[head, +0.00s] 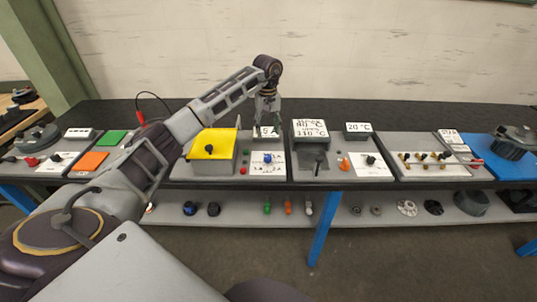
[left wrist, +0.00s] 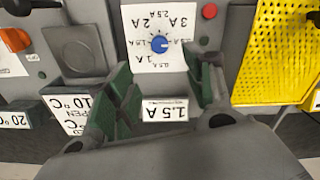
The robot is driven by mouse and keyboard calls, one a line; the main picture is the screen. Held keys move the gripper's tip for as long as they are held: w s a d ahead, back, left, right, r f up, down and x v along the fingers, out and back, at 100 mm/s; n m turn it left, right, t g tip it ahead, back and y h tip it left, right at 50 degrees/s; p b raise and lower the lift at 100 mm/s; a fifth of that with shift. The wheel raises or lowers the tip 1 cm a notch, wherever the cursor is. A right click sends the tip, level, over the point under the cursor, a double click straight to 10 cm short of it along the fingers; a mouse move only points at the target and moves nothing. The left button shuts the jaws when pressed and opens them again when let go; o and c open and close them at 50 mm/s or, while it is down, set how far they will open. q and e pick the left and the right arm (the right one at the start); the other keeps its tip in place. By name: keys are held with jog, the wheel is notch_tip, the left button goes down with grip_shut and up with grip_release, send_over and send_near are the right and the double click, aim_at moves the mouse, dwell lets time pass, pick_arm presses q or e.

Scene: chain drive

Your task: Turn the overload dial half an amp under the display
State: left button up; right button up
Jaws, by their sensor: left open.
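The overload dial (head: 267,158) is a small blue knob on a white scale card, on the grey panel in the middle of the bench. In the left wrist view the blue dial (left wrist: 159,43) sits among printed amp marks, including 1 A, 2 A and 3 A; its exact setting is too small to tell. The display (left wrist: 165,109) reads 1.5 A; in the head view it (head: 268,132) stands behind the dial, partly hidden. My left gripper (head: 267,105) is open and empty above the display. Its green-padded fingers (left wrist: 160,68) stand apart, short of the dial. My right gripper is out of view.
A yellow mesh guard (head: 209,142) stands left of the dial, with a red button (head: 243,171) between them. A grey box with temperature labels (head: 310,131) stands to the right. More control panels line the bench, and loose parts lie on the shelf below.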

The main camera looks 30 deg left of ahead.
pick_arm(q)
jog(key=p, duration=0.2)
send_near(268, 156)
notch_tip(268, 156, down, 7)
jog(key=shift+s+r, duration=0.1)
jog(key=shift+s, duration=0.05)
jog(key=shift+f, duration=1.05)
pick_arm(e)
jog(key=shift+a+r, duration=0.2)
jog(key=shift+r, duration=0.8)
pick_arm(q)
jog(key=c, duration=1)
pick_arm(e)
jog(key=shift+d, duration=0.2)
